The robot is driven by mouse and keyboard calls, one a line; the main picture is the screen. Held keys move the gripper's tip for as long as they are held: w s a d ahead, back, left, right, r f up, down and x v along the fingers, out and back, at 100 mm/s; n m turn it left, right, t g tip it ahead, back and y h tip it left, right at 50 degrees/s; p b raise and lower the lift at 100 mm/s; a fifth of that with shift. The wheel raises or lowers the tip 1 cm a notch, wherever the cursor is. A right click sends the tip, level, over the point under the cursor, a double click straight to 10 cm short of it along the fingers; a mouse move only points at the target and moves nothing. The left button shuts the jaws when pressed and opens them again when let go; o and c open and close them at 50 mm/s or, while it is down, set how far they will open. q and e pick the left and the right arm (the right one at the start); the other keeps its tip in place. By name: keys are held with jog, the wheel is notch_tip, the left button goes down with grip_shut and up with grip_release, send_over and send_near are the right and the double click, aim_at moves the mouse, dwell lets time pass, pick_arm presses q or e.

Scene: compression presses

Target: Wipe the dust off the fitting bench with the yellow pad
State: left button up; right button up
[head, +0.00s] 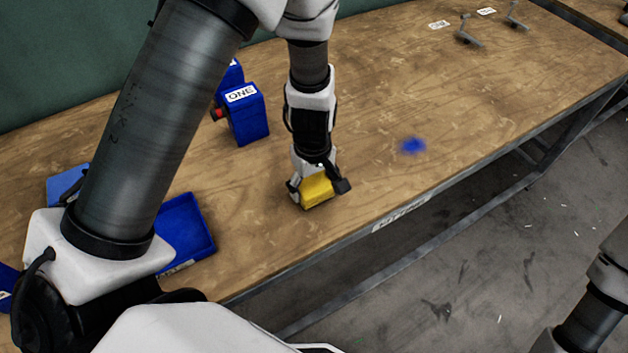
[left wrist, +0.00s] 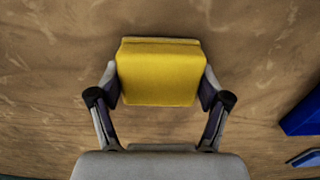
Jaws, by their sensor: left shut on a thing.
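The yellow pad (head: 317,191) is held between the fingers of my left gripper (head: 319,187), low at the bench top near its front edge. I cannot tell whether the pad touches the wood. In the left wrist view the pad (left wrist: 160,72) sits squarely between both fingertips of the left gripper (left wrist: 160,85). The fitting bench (head: 365,90) has a brown wooden top with pale scuffs. A blue dusty patch (head: 412,146) lies on it, to the right of the pad and apart from it. My right gripper is not in view.
A blue box labelled ONE (head: 247,115) stands left of my left gripper, with another blue box behind it. A blue tray (head: 186,234) lies at the left. Small metal brackets (head: 468,34) and white labels are at the far right end. The bench middle is clear.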

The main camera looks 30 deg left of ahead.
pick_arm(q)
notch_tip(320, 180, up, 2)
jog(key=shift+r+p, duration=0.15)
jog(key=shift+p, duration=0.2)
notch_tip(320, 180, up, 5)
jog(key=p, duration=0.5)
jog(key=shift+w+r+p, duration=0.1)
jog(key=shift+r+p, duration=0.1)
jog(key=shift+p, duration=0.1)
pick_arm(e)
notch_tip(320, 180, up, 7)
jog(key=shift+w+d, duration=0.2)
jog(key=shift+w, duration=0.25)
